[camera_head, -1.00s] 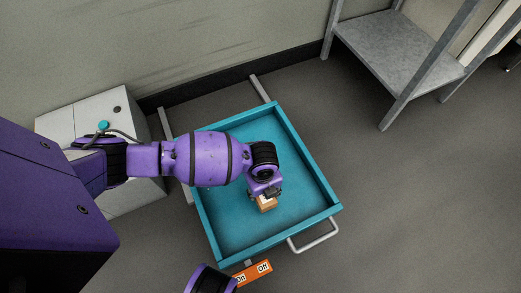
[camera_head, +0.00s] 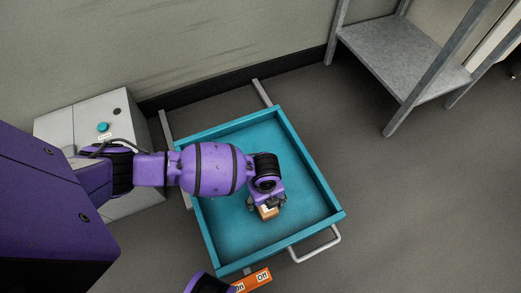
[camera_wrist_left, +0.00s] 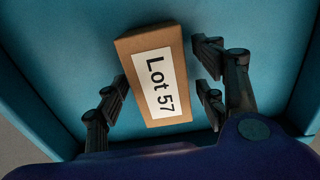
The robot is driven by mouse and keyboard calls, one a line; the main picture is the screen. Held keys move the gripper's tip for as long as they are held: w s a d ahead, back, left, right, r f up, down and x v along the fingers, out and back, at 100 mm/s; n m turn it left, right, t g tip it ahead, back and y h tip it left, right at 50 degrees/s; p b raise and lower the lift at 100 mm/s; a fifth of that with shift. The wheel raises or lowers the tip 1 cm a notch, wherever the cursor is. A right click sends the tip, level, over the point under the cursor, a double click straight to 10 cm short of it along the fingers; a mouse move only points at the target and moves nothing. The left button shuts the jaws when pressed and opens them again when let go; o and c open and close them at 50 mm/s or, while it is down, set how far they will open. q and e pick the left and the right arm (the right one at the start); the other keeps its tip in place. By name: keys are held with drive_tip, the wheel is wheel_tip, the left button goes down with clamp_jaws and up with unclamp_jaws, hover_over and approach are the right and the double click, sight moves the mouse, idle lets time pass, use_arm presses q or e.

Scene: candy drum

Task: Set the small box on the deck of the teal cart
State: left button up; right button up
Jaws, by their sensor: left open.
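The small box (camera_head: 268,212) is brown cardboard with a white label; in the left wrist view the box (camera_wrist_left: 156,75) reads "Lot 57". It is inside the teal cart (camera_head: 318,228), over its deck, and appears to rest there. My left gripper (camera_head: 266,204) is just above the box. In the left wrist view the fingers of this gripper (camera_wrist_left: 164,80) are open, one set on each side of the box, with gaps showing. The gripper hides part of the box in the head view. My right gripper is not in view.
The cart has raised rims and a pale handle (camera_head: 316,246). A grey cabinet (camera_head: 88,116) with a teal button stands at the left. A metal shelf (camera_head: 405,58) stands at the upper right. Floor on the right is clear.

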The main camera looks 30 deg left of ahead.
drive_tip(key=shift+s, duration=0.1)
use_arm(q)
drive_tip(key=shift+w+r, duration=0.1)
drive_tip(key=shift+r, duration=0.2)
wheel_tip(320, 180, up, 12)
drive_tip(key=p, duration=0.5)
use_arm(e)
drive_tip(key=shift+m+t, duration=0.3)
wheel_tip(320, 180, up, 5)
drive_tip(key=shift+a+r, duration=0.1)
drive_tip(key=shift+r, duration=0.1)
use_arm(q)
drive_tip(key=shift+f, duration=0.1)
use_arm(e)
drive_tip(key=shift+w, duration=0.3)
